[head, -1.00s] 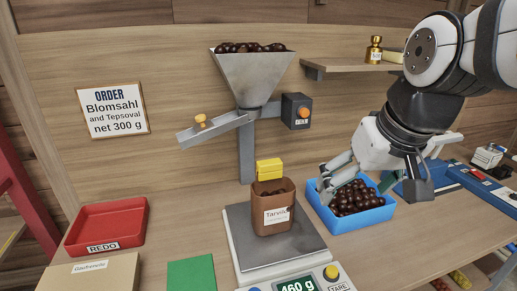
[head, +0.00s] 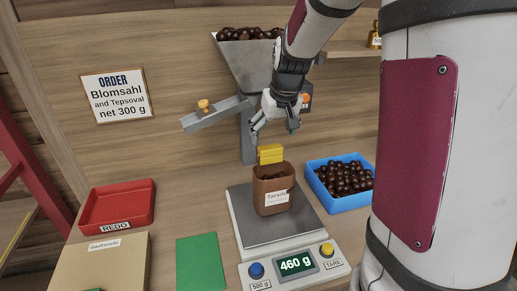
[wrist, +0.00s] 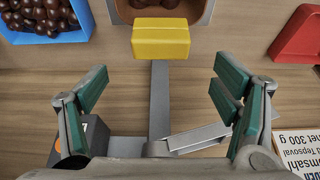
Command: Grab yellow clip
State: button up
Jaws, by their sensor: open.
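The yellow clip (head: 270,154) sits on the back rim of a brown pouch (head: 267,202), which stands upright on the scale. In the wrist view the clip (wrist: 160,38) is at top centre, beyond my fingertips and between their lines. My gripper (head: 274,130) is open and empty, just above and behind the clip, apart from it. Its two green-padded fingers show wide apart in the wrist view (wrist: 160,85). The pouch holds brown chestnuts and bears a white label.
The scale (head: 240,220) reads 460 g. A blue crate (head: 345,204) of chestnuts stands right of it, a red tray (head: 88,215) at left. A steel hopper (head: 236,64) with a chute (head: 215,116) stands behind my gripper. A green mat (head: 203,263) lies in front.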

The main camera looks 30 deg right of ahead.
aim_at(271, 147)
jog(key=shift+s+p+x, duration=0.15)
jog(key=shift+p+x, duration=0.05)
jog(key=shift+x, duration=1.55)
jog(key=shift+s+p+x, duration=0.15)
jog(key=shift+p+x, duration=0.05)
jog(key=shift+x, duration=1.6)
jog(key=shift+a+f, duration=0.1)
jog(key=c, duration=1.1)
